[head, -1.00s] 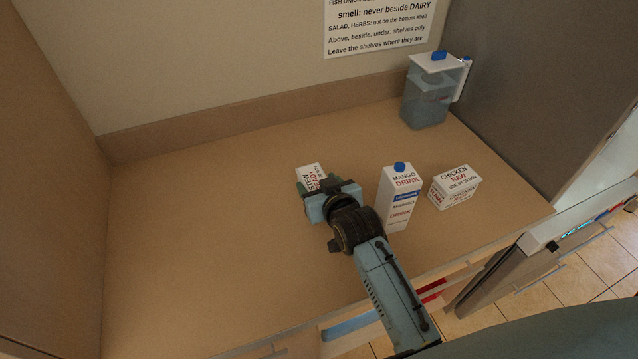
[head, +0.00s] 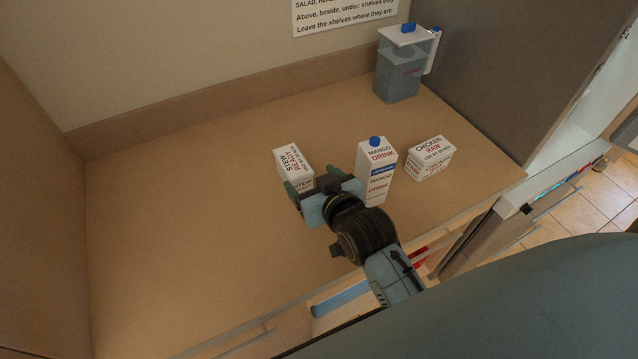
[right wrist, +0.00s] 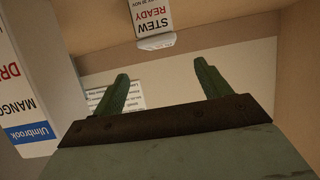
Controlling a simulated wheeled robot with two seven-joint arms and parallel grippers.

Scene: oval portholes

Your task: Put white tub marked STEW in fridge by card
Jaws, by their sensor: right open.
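The white tub marked STEW READY (head: 290,161) stands on the counter, left of the drink carton. It also shows at the top of the right wrist view (right wrist: 153,18), past the fingertips. My right gripper (head: 314,182) is open and empty, just on the near side of the tub. Its two green fingers (right wrist: 162,85) are spread wide in the right wrist view, with the tub apart from them. My left gripper is not in view. The inside of the fridge and the card's upper lines are not shown.
A MANGO DRINK carton (head: 377,167) stands close right of my right gripper, and a CHICKEN RAW tub (head: 430,158) right of that. The counter's left side (head: 170,230) is clear.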

